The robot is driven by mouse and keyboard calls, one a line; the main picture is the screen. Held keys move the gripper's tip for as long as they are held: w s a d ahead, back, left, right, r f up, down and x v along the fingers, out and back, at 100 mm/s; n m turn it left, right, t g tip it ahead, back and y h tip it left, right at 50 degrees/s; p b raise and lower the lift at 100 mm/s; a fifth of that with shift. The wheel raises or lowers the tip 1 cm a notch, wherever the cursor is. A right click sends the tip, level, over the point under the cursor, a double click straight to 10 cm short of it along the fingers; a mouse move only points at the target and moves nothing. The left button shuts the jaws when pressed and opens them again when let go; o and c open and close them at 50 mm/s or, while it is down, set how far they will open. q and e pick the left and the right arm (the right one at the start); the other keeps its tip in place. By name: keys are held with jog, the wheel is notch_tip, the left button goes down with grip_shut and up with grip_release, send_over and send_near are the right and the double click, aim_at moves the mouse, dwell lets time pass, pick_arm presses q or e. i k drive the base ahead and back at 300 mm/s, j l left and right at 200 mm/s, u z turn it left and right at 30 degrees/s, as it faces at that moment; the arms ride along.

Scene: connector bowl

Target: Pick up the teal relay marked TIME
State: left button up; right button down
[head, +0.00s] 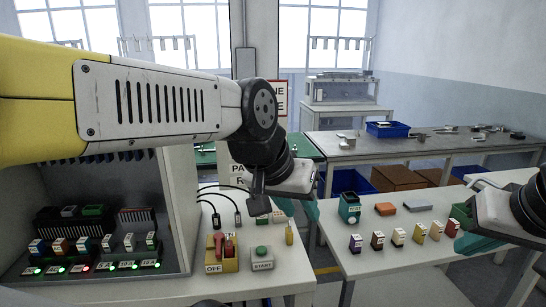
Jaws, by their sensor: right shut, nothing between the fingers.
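I cannot make out a relay with a readable TIME mark. A teal block marked TEST (349,208) stands at the left of the right-hand table. A row of small coloured relays (398,236) stands in front of it, their marks too small to read. More small relays (82,244) stand in the rack at the left. My right gripper (472,243) is shut and empty beside the right end of the relay row, close to the red relay (452,227).
A switch box marked OFF (222,254) and a START button (262,256) stand on the left table. An orange block (386,209) and a grey block (417,206) lie behind the relay row.

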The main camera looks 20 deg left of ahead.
aim_at(84, 245)
jog(key=u, duration=2.45)
jog(key=i+j+u, duration=0.1)
jog(key=i+j, duration=0.35)
jog(key=j, duration=0.15)
jog(key=i+j+u, duration=0.15)
jog(key=i+j, duration=0.3)
jog(key=j, duration=0.15)
